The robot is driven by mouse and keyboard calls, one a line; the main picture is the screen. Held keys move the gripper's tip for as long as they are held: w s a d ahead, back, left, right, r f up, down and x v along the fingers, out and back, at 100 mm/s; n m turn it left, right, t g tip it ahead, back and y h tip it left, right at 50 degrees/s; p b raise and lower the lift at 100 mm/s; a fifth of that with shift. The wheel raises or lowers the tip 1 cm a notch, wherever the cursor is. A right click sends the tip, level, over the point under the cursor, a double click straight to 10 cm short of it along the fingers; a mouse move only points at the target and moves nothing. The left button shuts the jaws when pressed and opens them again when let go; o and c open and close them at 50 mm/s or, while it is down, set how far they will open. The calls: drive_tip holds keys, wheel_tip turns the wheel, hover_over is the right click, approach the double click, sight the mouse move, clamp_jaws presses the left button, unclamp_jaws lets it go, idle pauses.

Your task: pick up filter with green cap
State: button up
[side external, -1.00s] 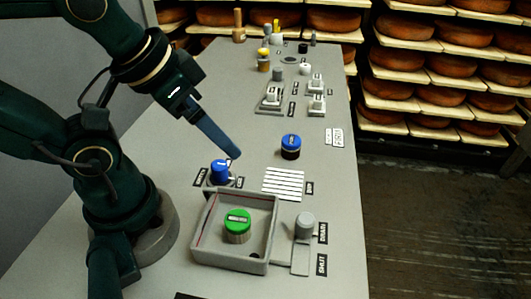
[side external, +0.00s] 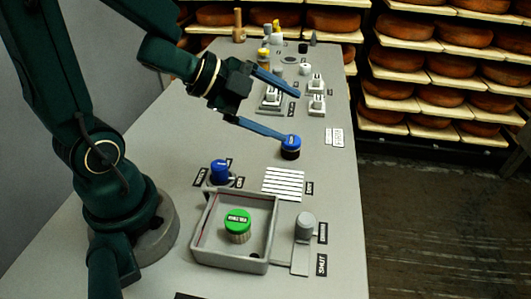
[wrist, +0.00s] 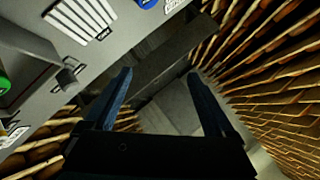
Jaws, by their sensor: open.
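The filter with the green cap (side external: 238,224) stands upright inside a grey open tray (side external: 200,225) at the front of the table. Its green cap also shows at the left edge of the wrist view (wrist: 4,84). My gripper (side external: 291,117) is open and empty, with its two blue fingers spread apart. It hangs above the middle of the table, beyond the tray and well away from the green cap. In the wrist view my gripper (wrist: 158,78) points past the table edge.
A blue-capped filter (side external: 291,146) stands near the lower finger. A blue knob (side external: 219,171) sits behind the tray, beside a white slatted patch (side external: 283,184). A grey lever (side external: 304,226) stands right of the tray. Cheese shelves (side external: 430,70) line the back right.

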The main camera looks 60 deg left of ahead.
drive_tip(key=s+d+f+m+g+h, duration=0.2)
drive_tip(key=s+f+g+h, duration=0.15)
drive_tip(key=s+f, duration=0.2)
drive_tip(key=g+h, duration=0.4)
drive_tip(key=g, duration=0.1)
approach(233, 215)
drive_tip(key=x, duration=0.4)
drive_tip(key=shift+w+d+r, duration=0.1)
drive_tip(key=shift+d, duration=0.25)
drive_tip(key=shift+a+f+n, duration=0.1)
drive_tip(key=shift+f+n, duration=0.15)
drive_tip(key=shift+n, duration=0.35)
drive_tip(key=shift+t, duration=0.25)
drive_tip(key=shift+x, duration=2.5)
clamp_jaws()
